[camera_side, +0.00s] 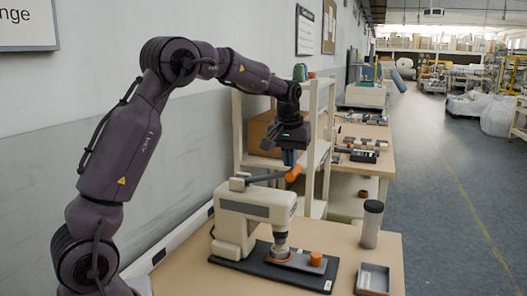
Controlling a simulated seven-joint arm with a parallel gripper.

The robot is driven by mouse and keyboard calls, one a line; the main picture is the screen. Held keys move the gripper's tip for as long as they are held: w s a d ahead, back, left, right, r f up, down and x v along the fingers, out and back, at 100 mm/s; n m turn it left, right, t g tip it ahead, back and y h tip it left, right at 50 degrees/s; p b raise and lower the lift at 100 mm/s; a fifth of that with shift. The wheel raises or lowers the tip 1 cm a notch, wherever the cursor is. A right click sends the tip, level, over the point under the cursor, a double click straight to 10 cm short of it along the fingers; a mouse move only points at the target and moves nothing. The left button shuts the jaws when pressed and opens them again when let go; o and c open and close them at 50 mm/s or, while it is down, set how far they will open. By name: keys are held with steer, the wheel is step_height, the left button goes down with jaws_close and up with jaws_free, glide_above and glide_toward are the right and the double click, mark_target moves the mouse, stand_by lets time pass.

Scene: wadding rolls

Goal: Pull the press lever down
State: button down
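The press (240,208) is a beige bench machine on a dark base plate (310,278) on the table. Its press lever (265,177) is a dark bar reaching right from the top of the press, roughly level, with an orange grip (293,173) at its end. My gripper (289,161) points down, with its fingertips right at or just above the orange grip. I cannot tell whether it touches the grip, or whether the fingers are open or shut. An orange cylinder (316,258) stands on a small tray beside the press head (281,250).
A grey cylinder container (371,224) and a shallow grey tray (373,279) stand on the table (345,240) to the right. A beige shelf rack (312,150) stands behind the press. The wall is close on the left.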

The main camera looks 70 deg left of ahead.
steer(key=shift+w+d+f, duration=0.1)
steer(key=shift+f, duration=0.95)
step_height(320, 180, up, 15)
steer(key=s+a, duration=0.2)
stand_by(1.0)
steer(key=shift+w, duration=0.1)
